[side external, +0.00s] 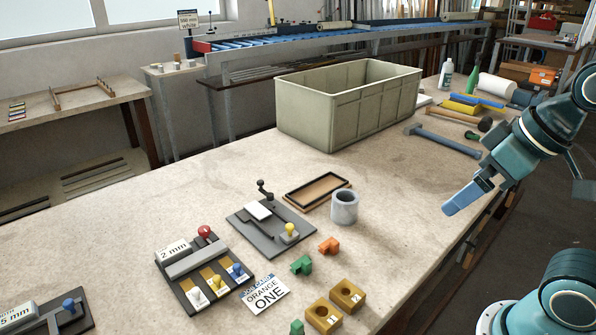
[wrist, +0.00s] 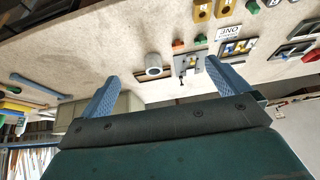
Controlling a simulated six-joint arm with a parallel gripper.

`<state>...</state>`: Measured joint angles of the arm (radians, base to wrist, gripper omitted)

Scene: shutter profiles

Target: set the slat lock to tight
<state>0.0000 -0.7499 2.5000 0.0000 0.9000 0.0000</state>
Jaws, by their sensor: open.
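My gripper (side external: 463,197) is open and empty, above the right side of the bench. Its two blue fingers stand wide apart in the wrist view (wrist: 163,70). A grey plate device (side external: 270,223) with a black crank lever, a white block and a yellow knob (side external: 290,230) lies mid-bench, well apart from my gripper; it also shows in the wrist view (wrist: 187,66). Beside it is a panel marked "2 mm" (side external: 212,272) with a red knob (side external: 204,232) and white, yellow and blue knobs. I see no label naming the slat lock or a tight setting.
A grey cup (side external: 344,207) and a black-rimmed tray (side external: 318,190) are beside the plate. Green (side external: 301,265) and orange (side external: 329,246) pieces, an "ORANGE ONE" card (side external: 265,294) and yellow blocks (side external: 348,295) lie in front. A large bin (side external: 300,111) stands behind. A hammer (side external: 443,140) lies at right.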

